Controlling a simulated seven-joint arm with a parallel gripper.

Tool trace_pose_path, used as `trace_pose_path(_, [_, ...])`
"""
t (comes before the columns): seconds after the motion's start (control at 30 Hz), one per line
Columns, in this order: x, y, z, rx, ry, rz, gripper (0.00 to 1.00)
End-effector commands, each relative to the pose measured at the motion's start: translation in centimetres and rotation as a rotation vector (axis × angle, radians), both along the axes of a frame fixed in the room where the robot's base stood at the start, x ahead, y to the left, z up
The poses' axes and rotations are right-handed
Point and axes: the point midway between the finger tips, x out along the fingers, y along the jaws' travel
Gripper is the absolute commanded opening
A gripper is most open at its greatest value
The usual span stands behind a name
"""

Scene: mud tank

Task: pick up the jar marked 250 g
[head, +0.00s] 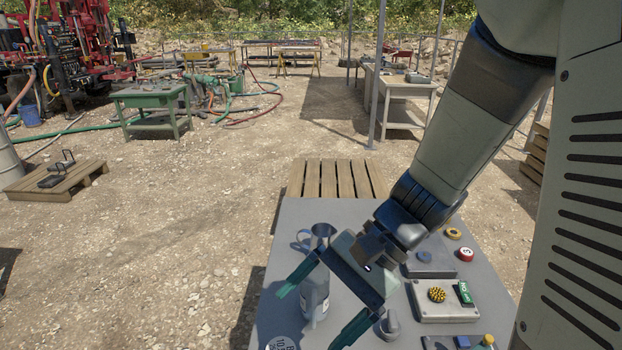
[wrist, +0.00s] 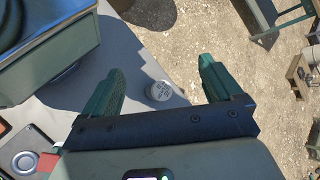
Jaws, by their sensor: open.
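My gripper (head: 314,318) is open and tilted over the grey table, with its two green fingers spread and nothing held. Both fingers also show in the wrist view (wrist: 160,74). There, a round pale grey lid or disc (wrist: 158,91) with small print lies between the fingers, near the table edge. In the head view, a pale round top (head: 283,343) with dark print is cut off by the bottom edge. A grey-blue container (head: 315,299) with a white label shows between the fingers. I cannot read 250 g on any of these.
The grey table (head: 285,225) also holds a metal jug (head: 320,233) behind the gripper. A pallet (head: 338,178) lies beyond the table.

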Motion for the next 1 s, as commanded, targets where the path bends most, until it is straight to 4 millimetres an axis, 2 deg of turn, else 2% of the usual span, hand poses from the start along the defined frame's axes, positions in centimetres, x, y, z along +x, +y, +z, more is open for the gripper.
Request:
trace_pose_path(0.03, [0.3, 0.7, -1.2, 0.059, 0.082, -0.048, 0.93])
trace_pose_path(0.3, [2.6, 4.0, -6.4, 0.351, 0.419, -0.348, 0.93])
trace_pose_path(0.6, [5.2, 5.7, -12.8, 0.591, 0.709, -0.726, 0.93])
trace_pose_path(0.8, [5.7, 6.0, -14.7, 0.638, 0.775, -0.836, 0.93])
trace_pose_path(1.0, [5.7, 6.0, -16.5, 0.643, 0.782, -0.849, 0.93])
